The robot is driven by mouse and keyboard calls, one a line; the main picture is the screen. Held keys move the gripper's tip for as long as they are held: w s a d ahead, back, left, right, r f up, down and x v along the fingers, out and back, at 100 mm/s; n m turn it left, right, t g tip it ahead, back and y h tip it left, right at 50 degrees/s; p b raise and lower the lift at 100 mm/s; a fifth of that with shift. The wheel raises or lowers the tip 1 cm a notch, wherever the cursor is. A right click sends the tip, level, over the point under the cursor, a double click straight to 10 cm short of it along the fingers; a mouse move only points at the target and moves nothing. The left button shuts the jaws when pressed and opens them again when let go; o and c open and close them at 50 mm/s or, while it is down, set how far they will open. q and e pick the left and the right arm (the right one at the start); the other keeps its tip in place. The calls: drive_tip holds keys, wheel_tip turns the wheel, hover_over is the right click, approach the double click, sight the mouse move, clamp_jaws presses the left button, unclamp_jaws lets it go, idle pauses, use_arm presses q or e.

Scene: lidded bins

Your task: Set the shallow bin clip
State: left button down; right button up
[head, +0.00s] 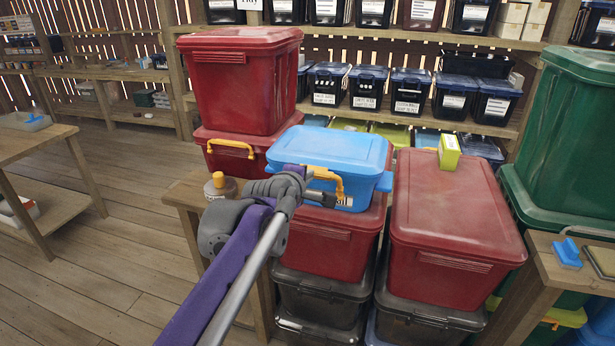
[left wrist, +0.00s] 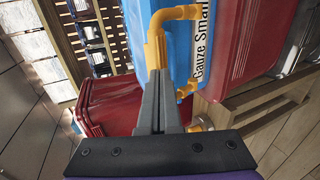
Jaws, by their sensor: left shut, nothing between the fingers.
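The shallow blue bin (head: 330,152), with its blue lid on, sits on a red bin. Its yellow-orange clip (head: 338,184) is at the near side, partly hidden by my gripper. In the left wrist view the bin (left wrist: 178,50) carries a label reading "Gauze Small", and the bent clip (left wrist: 158,22) stands out from its side. My left gripper (head: 304,176) is shut and empty, its dark fingertips (left wrist: 156,72) right at the clip, seemingly touching it. I cannot tell whether the clip is fastened. My right gripper is not in view.
A tall red bin (head: 240,85) stands behind left, above another red bin with a yellow clip (head: 230,148). A large red bin (head: 450,220) stands close on the right, with a small green-yellow box (head: 449,152) on top. Green bins (head: 570,130) stand farther right. Floor at left is open.

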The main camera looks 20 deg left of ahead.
use_arm(q)
drive_tip(key=w+p, duration=0.1)
drive_tip(key=w+r+g+p, duration=0.1)
drive_tip(key=p, duration=0.1)
drive_tip(key=shift+w+r, duration=0.25)
drive_tip(key=shift+w, duration=0.05)
idle(0.3)
